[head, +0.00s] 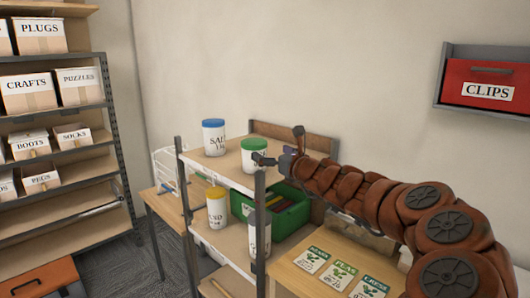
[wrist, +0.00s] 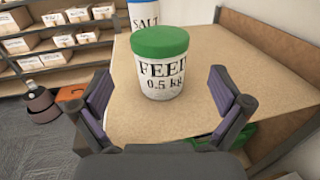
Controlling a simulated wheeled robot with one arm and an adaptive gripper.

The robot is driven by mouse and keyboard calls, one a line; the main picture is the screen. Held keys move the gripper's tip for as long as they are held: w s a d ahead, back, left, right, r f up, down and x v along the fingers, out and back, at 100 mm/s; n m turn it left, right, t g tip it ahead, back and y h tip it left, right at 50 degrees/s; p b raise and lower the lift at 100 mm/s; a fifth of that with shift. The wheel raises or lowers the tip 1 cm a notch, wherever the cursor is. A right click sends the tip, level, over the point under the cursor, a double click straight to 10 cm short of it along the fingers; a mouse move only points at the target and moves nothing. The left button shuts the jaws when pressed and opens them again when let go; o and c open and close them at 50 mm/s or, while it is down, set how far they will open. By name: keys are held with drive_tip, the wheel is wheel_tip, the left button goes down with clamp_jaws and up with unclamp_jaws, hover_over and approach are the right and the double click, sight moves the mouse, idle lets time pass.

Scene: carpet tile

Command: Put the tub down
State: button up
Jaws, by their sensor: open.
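A white tub with a green lid, marked FEED 0.5 kg (wrist: 162,78), stands upright on the wooden top board of the shelf rack (wrist: 125,115). The same tub shows in the head view (head: 254,158). My gripper (wrist: 160,95) is open and empty, with one finger to each side and a clear gap between each finger and the tub. In the head view my gripper (head: 280,147) is just right of the tub, at the top board's level. The tub's base shows on the board in the wrist view.
A blue-lidded SALT tub (head: 213,138) stands behind the feed tub on the same board. A yellow-lidded tub (head: 216,208) and another white tub (head: 260,240) are on the level below. A green crate (head: 296,218) and seed packets (head: 342,274) are to the right.

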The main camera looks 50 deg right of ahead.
drive_tip(key=shift+v, duration=1.3)
drive_tip(key=shift+a, duration=0.1)
